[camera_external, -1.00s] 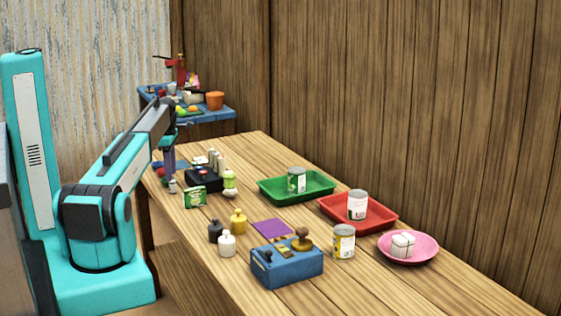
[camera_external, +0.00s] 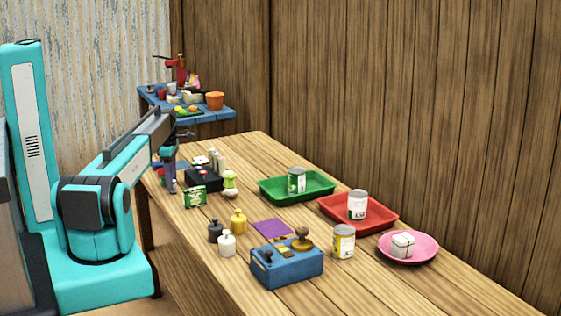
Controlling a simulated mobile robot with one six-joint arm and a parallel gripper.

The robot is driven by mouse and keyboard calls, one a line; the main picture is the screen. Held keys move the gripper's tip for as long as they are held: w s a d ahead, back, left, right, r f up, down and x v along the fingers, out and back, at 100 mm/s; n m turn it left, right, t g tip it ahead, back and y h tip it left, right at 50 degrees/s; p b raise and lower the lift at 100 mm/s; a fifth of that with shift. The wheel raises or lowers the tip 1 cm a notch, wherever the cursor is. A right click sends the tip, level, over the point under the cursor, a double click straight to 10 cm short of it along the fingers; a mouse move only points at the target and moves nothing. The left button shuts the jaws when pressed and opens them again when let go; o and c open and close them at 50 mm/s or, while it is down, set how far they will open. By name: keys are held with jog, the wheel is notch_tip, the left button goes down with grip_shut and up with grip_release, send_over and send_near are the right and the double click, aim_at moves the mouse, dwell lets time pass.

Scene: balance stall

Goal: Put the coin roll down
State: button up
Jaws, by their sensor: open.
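My gripper (camera_external: 171,186) is low at the far left end of the wooden table (camera_external: 400,287), its purple fingers pointing down close to the tabletop. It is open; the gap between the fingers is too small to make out. I cannot pick out the coin roll for certain; it may be hidden by the fingers. Several pale upright cylinders (camera_external: 215,158) stand at the black box (camera_external: 204,180), just right of my gripper; I cannot tell whether they are coin rolls.
A green packet (camera_external: 195,197) and a pale green bottle (camera_external: 229,181) stand close to my gripper. Farther right are a green tray (camera_external: 322,192), a red tray (camera_external: 378,223), a blue box (camera_external: 287,272) and a pink plate (camera_external: 424,258). Bare wood lies between the packet and the small bottles.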

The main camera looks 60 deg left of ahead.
jog(key=shift+f, duration=0.65)
grip_shut()
